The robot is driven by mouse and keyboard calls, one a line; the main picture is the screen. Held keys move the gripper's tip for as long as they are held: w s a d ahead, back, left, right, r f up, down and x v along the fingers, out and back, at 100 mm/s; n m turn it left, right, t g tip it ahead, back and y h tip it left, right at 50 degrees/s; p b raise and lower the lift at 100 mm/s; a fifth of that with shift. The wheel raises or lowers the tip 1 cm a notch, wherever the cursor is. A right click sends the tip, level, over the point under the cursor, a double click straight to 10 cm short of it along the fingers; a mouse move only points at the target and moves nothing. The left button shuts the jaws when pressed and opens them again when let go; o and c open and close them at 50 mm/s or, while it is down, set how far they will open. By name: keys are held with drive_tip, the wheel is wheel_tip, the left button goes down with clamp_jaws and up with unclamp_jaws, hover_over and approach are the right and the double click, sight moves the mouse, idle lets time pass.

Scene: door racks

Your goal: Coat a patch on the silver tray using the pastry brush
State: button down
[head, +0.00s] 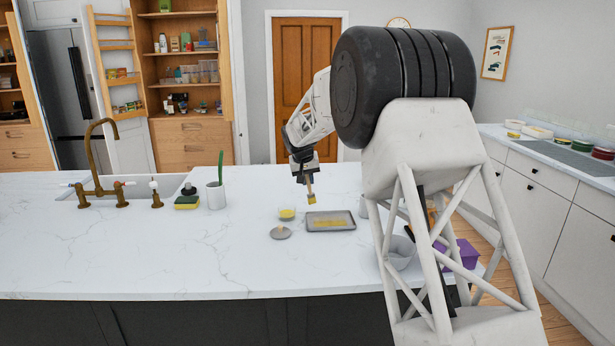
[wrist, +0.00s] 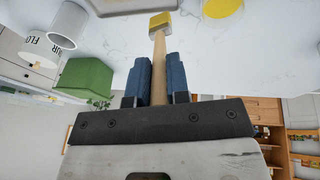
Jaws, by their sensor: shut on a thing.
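My gripper (head: 303,170) is shut on the pastry brush (head: 310,190), bristles downward. In the wrist view my gripper's blue fingers (wrist: 158,82) sit either side of the brush's wooden handle (wrist: 159,62), and its yellow bristle head (wrist: 161,20) shows beyond them. The brush tip is in the air above the counter, near the back left edge of the silver tray (head: 331,230). The tray lies flat with yellow streaks (head: 330,222) on its floor. A small bowl (head: 287,214) with yellow contents stands left of the tray; its yellow also shows in the wrist view (wrist: 224,6).
A round grey lid-like disc (head: 281,233) lies in front of the bowl. A white bowl (head: 400,252) and a purple box (head: 457,254) stand to the right, partly behind my arm. A white holder (head: 216,196) and a sponge (head: 187,201) stand left. The counter's front left is clear.

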drive_tip(key=shift+f, duration=2.7)
drive_tip(key=shift+d+f, duration=0.55)
drive_tip(key=shift+d, duration=6.2)
drive_tip(key=shift+a, duration=6.8)
drive_tip(key=shift+r, duration=4)
